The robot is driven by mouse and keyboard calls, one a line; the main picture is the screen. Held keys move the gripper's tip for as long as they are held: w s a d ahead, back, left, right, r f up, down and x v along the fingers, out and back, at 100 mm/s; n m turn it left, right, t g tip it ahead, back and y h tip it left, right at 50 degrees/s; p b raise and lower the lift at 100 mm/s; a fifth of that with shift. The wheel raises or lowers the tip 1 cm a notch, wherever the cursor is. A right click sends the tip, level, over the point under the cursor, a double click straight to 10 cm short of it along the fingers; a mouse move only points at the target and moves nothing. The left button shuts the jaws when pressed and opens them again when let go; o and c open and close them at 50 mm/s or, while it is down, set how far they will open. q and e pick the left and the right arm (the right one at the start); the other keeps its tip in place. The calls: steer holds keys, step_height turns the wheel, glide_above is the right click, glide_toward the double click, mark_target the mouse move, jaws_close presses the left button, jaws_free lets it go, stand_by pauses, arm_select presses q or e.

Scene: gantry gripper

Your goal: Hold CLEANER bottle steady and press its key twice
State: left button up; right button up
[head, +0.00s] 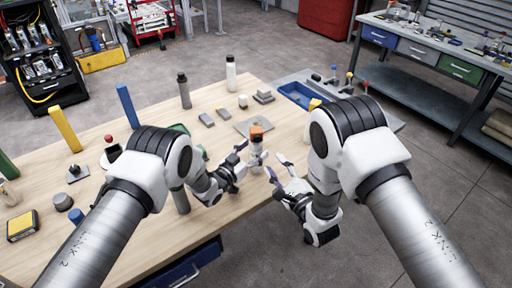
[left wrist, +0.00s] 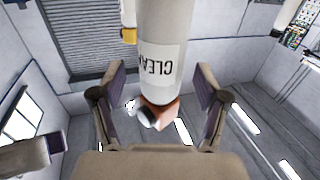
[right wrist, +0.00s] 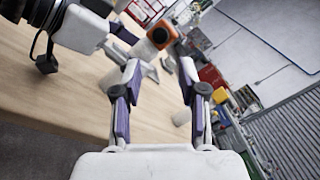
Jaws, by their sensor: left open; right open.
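The CLEANER bottle (head: 257,152) stands upright near the table's right edge, white with an orange top (head: 257,133). In the left wrist view its label (left wrist: 160,66) reads "CLEA" and shows upside down, with a pale nozzle (left wrist: 147,117) on the orange head (left wrist: 160,108). My left gripper (head: 250,152) is open, its fingers to either side of the bottle in its own wrist view; I see no contact. My right gripper (head: 277,166) is open and empty at the bottle's right. In the right wrist view the orange top (right wrist: 160,36) lies beyond its fingertips.
A grey plate (head: 254,126) lies just behind the bottle. A dark grey bottle (head: 184,92) and a white bottle (head: 231,74) stand farther back. Blue (head: 126,104) and yellow (head: 65,129) posts stand at the left. A blue bin (head: 302,95) sits at the right.

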arm_select(q)
steer(key=shift+x, duration=1)
steer(key=shift+a, duration=0.1)
arm_select(e)
steer(key=shift+w, duration=0.1)
arm_select(q)
steer(key=shift+c, duration=0.3)
jaws_close()
arm_select(e)
jaws_close()
arm_select(q)
steer(key=shift+s+f, duration=0.1)
